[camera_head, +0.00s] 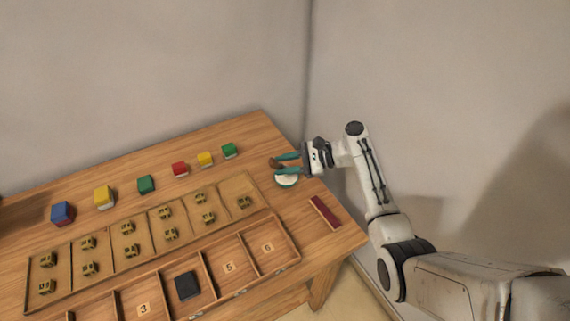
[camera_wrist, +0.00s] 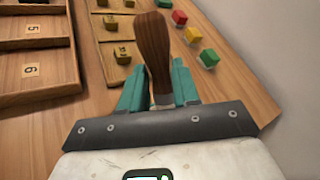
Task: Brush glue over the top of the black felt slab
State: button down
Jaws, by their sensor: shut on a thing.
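The black felt slab (camera_head: 187,285) lies in a compartment of the front wooden tray (camera_head: 232,291), between the compartments marked 3 and 5. My gripper (camera_head: 279,161), with teal fingers, is at the table's right end, well away from the slab. It is shut on a brush, whose brown wooden handle (camera_wrist: 153,45) stands up between the fingers in the wrist view. The brush's bristles are hidden there. A round dish with white contents and a green side (camera_head: 287,180) sits just below the gripper in the head view. I cannot tell whether the brush touches it.
A rear tray (camera_head: 152,222) holds several small brass pieces. Coloured blocks, such as a green one (camera_head: 229,150) and a red one (camera_head: 180,169), line the back of the table. A dark red bar (camera_head: 325,212) lies near the right edge. Low dividers separate the compartments.

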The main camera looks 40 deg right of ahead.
notch_tip(320, 180, up, 7)
jog(key=p, duration=0.6)
jog(key=shift+s+f, duration=0.1)
dwell(0.9)
